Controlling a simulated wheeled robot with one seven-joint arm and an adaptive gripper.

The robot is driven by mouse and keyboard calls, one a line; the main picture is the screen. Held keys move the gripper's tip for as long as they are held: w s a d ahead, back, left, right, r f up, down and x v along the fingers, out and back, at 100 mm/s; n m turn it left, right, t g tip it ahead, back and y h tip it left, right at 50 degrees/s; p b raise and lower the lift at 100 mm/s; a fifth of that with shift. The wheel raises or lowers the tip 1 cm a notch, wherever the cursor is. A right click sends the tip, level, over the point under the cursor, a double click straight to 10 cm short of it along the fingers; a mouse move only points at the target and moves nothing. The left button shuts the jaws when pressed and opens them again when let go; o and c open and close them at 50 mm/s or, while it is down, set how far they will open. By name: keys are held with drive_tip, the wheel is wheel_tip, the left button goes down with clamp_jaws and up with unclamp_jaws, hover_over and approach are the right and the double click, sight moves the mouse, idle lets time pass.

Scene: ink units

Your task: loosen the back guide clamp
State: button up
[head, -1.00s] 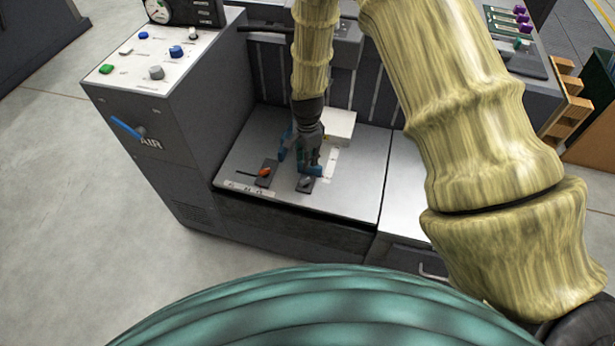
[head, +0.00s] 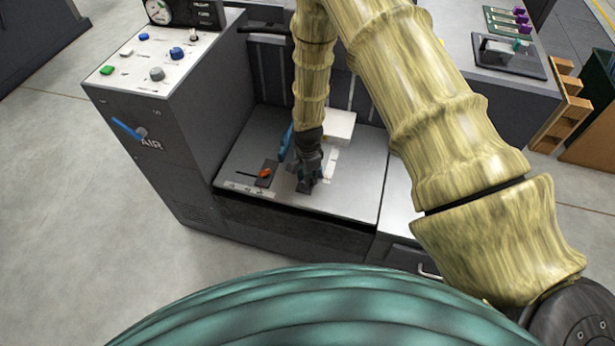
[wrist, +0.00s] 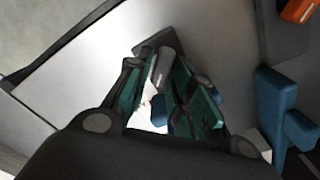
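A small grey clamp lever (wrist: 150,68) stands on a dark plate (wrist: 158,45) in the wrist view. My gripper (wrist: 160,72) has its teal fingers drawn in on both sides of this lever and looks shut on it. In the head view my gripper (head: 307,184) is low over the metal bed and hides most of the lever. An orange clamp lever (head: 264,173) sits on another dark plate to the left, clear of my gripper; its end shows in the wrist view (wrist: 299,10). I cannot tell from labels which clamp is the back one.
A blue guide (head: 286,142) stands just behind and left of my gripper; it shows close to the right finger in the wrist view (wrist: 285,118). A white block (head: 340,125) lies behind. The grey cabinet with buttons (head: 150,60) rises on the left. The bed's front is open.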

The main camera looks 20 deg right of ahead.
clamp_jaws()
drive_tip(key=shift+n, duration=0.3)
drive_tip(key=n, duration=0.3)
drive_tip(key=shift+w+a+n, duration=0.1)
drive_tip(key=shift+w+n, duration=0.05)
drive_tip(key=shift+n, duration=0.15)
drive_tip(key=n, duration=0.3)
drive_tip(key=shift+w+a+n, duration=0.1)
drive_tip(key=shift+n, duration=0.2)
drive_tip(key=n, duration=0.5)
drive_tip(key=shift+w+a, duration=0.1)
drive_tip(key=shift+a, duration=0.1)
drive_tip(key=shift+a+n, duration=0.15)
drive_tip(key=shift+n, duration=2.35)
